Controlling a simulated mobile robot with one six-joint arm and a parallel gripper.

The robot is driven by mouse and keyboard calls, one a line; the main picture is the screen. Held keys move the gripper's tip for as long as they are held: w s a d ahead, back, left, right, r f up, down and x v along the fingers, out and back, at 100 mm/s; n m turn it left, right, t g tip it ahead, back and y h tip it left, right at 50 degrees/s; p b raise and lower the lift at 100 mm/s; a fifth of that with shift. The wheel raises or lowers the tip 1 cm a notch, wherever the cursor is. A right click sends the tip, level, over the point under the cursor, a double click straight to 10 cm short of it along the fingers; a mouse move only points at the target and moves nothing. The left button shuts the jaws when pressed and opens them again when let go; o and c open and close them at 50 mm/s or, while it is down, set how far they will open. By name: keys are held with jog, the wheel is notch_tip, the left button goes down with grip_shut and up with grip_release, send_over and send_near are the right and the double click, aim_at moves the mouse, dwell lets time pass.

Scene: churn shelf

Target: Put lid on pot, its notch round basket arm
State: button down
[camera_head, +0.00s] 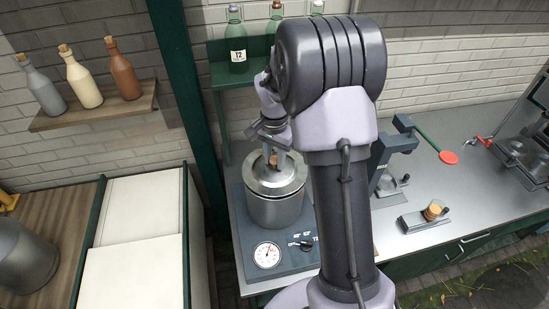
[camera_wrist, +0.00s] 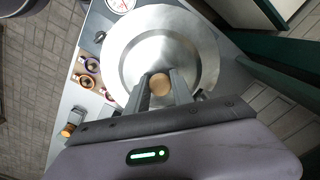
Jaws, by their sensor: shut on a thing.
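The steel lid (camera_head: 285,185) is level on or just above the top of the steel pot (camera_head: 275,212); I cannot tell whether it is fully seated. My gripper (camera_head: 272,158) points down at the middle of the lid. In the wrist view my gripper (camera_wrist: 161,82) is shut on the lid's wooden knob (camera_wrist: 160,88), one finger on each side. The lid (camera_wrist: 125,45) fills the middle of that view and hides the pot's inside. I cannot make out the notch or the basket arm clearly.
The pot stands on a dark heater base with a white dial (camera_head: 267,254) and a black knob (camera_head: 306,245). A green shelf with bottles (camera_head: 237,45) is behind. A dark stand (camera_head: 390,165) is to the right. White panels (camera_head: 140,230) are left.

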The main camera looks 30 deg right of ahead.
jog(key=shift+f, duration=0.1)
jog(key=shift+f, duration=0.25)
dwell(0.3)
jog(key=shift+f+b, duration=0.1)
jog(key=shift+b, duration=0.25)
jog(key=shift+f, duration=0.25)
jog(key=shift+r, duration=0.1)
jog(key=c, duration=1)
grip_release()
jog(key=shift+c, duration=0.2)
